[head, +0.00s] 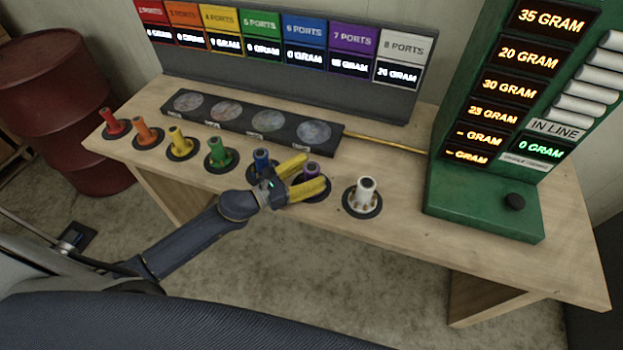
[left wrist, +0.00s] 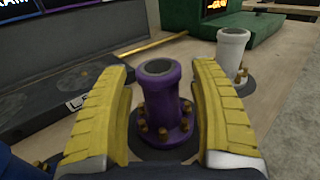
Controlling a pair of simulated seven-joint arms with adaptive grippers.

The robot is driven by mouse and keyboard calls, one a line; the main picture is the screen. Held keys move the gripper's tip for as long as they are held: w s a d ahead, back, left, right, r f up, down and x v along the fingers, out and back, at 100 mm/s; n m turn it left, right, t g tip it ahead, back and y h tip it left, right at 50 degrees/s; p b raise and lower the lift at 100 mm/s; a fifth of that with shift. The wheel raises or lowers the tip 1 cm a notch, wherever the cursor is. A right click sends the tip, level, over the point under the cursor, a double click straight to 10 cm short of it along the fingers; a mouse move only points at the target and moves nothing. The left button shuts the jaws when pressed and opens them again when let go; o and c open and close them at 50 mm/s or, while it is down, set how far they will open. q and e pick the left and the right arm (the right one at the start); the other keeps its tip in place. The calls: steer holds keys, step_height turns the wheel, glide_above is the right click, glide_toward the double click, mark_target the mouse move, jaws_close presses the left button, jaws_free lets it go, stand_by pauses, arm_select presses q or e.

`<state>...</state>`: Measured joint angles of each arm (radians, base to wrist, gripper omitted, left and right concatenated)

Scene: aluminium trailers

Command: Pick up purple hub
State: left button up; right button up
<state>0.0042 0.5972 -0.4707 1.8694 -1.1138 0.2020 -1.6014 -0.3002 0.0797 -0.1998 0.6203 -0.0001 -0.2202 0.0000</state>
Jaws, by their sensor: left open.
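The purple hub (head: 311,171) stands upright on a dark round pad on the wooden table, partly hidden by my gripper in the head view. In the left wrist view the purple hub (left wrist: 165,100) has a hollow top and small brass ports around its base. My left gripper (head: 312,174) has yellow fingers and is open. In the left wrist view its fingers (left wrist: 165,115) stand on both sides of the hub, with gaps visible on each side. My right gripper is not in view.
A white hub (head: 364,194) stands just right of the purple one, and a blue hub (head: 262,160) just left. Green (head: 218,152), yellow (head: 180,141), orange (head: 145,130) and red (head: 112,122) hubs continue leftward. A black panel (head: 250,122) lies behind; a green console (head: 485,205) stands right.

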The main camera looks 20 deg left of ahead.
arm_select(q)
steer(key=shift+w+d, duration=0.1)
steer(key=shift+r, duration=0.1)
jaws_close()
stand_by(0.4)
